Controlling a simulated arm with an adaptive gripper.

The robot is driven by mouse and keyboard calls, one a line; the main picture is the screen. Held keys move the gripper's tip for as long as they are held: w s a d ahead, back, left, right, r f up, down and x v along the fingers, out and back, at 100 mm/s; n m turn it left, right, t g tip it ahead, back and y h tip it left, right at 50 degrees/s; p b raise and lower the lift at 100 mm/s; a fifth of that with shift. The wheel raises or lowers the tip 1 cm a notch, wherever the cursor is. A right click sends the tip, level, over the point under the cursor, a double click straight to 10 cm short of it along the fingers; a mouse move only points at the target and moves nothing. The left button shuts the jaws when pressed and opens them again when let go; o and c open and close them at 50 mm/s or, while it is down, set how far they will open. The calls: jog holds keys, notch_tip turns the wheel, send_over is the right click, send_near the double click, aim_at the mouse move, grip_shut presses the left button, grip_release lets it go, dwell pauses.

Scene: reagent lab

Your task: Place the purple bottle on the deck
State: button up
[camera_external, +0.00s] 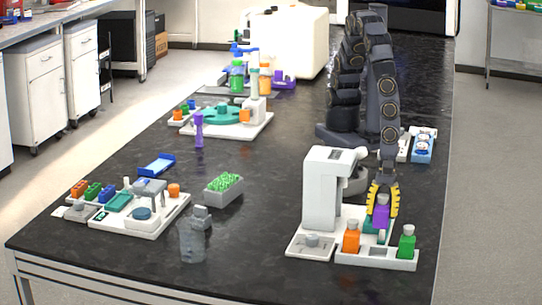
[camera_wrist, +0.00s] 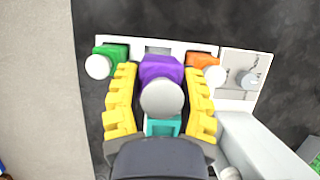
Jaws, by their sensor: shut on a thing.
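The purple bottle (camera_external: 381,213) with a grey-white cap is upright between the yellow fingers of my gripper (camera_external: 382,205), which is shut on it. In the wrist view the bottle (camera_wrist: 160,68) shows cap toward the camera, with a finger on each side. The white deck (camera_external: 346,257) lies below, with an orange bottle (camera_external: 351,237) and a green bottle (camera_external: 407,241) at its front. The purple bottle is between these two in the wrist view, over or at the middle slot. I cannot tell whether its base touches the deck.
A white dispenser-like machine (camera_external: 323,189) stands close to the left of my gripper. A teal piece (camera_wrist: 163,126) lies behind the bottle. A glass bottle (camera_external: 194,240) and a green-filled rack (camera_external: 224,187) stand further left. The black bench between them is clear.

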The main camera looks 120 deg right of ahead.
jog(key=shift+r, duration=0.4)
